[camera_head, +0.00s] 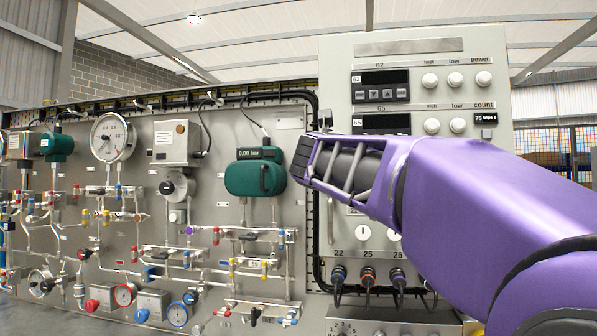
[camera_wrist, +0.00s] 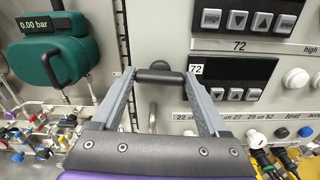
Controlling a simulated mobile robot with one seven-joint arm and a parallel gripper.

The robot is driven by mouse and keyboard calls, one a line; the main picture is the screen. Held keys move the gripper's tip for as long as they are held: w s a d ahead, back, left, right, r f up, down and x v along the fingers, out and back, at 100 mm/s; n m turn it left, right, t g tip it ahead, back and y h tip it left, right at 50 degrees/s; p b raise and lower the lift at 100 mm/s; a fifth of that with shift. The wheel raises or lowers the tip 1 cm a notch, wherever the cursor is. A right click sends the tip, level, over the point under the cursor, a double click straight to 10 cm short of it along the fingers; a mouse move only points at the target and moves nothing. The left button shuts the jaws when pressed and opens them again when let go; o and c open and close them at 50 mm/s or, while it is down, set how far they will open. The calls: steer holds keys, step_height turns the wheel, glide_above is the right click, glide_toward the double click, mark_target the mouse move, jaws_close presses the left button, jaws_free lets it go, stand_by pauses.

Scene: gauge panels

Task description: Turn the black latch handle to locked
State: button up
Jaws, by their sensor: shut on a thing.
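The black latch handle (camera_wrist: 159,75) is a short dark bar lying level between my fingertips in the wrist view. My gripper (camera_wrist: 160,76) is shut on it, with one finger at each end of the bar. In the head view my gripper (camera_head: 308,158) reaches from the right to the gap between the gauge panel and the grey instrument cabinet; the handle cannot be told apart from the dark fingers there. No locked or unlocked marking for the handle can be read.
A green gauge reading 0.00 bar (camera_head: 255,175) hangs just left of my gripper. The grey cabinet (camera_head: 405,47) with displays and white knobs stands behind my arm. Pipes and valves (camera_head: 150,255) fill the panel at lower left. Cable plugs (camera_head: 368,275) stick out below my gripper.

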steer(key=shift+m+b, duration=1.5)
steer(key=shift+m, duration=7)
steer(key=o, duration=1.2)
steer(key=shift+o, duration=0.2)
steer(key=shift+s, duration=0.1)
